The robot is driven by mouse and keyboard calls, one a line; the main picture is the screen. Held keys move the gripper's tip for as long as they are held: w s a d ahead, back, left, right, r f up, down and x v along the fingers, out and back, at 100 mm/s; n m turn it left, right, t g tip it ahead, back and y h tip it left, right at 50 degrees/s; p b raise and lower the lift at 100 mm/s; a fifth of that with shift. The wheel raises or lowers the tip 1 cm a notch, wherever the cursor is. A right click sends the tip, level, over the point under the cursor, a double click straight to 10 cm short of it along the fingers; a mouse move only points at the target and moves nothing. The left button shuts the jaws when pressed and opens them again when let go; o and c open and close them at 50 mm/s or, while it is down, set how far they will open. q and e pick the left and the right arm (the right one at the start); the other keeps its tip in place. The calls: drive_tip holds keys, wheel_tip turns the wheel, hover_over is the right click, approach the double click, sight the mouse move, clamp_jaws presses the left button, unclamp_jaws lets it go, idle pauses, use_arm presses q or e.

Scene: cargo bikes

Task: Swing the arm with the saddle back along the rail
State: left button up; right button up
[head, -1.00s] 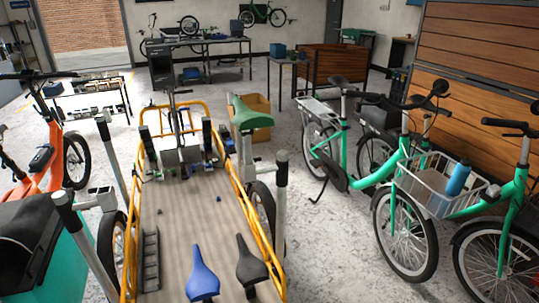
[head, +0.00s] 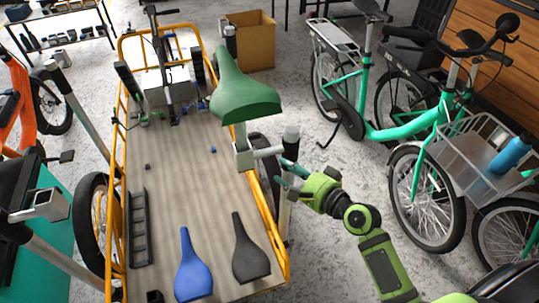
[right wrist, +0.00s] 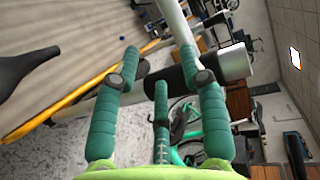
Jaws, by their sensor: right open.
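A green saddle (head: 245,90) sits on a short grey arm (head: 262,153) by a dark-topped upright post (head: 289,142), at the right side of the cargo bed. The saddle's nose points up and away. The yellow rail (head: 262,205) runs along the bed's right edge; it also shows in the right wrist view (right wrist: 75,97). My right gripper (head: 285,172) is close beside the post, below the saddle. In the right wrist view its teal fingers (right wrist: 162,72) are apart, with a black sleeve (right wrist: 185,76) and pale tube end (right wrist: 237,63) just beyond or between them; contact is unclear.
A blue saddle (head: 191,266) and a black saddle (head: 249,252) lie at the bed's near end. A black ladder-like rack (head: 139,228) lies along its left side. Green bikes (head: 420,120) stand at right. A cardboard box (head: 250,42) stands behind. The mid-bed is mostly clear.

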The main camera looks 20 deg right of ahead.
drive_tip(key=w+a, duration=0.3)
drive_tip(key=w, duration=0.3)
drive_tip(key=shift+a+r+p, duration=0.15)
drive_tip(key=shift+r+p, duration=0.15)
drive_tip(key=shift+p, duration=0.15)
drive_tip(key=shift+t+y, duration=0.3)
clamp_jaws()
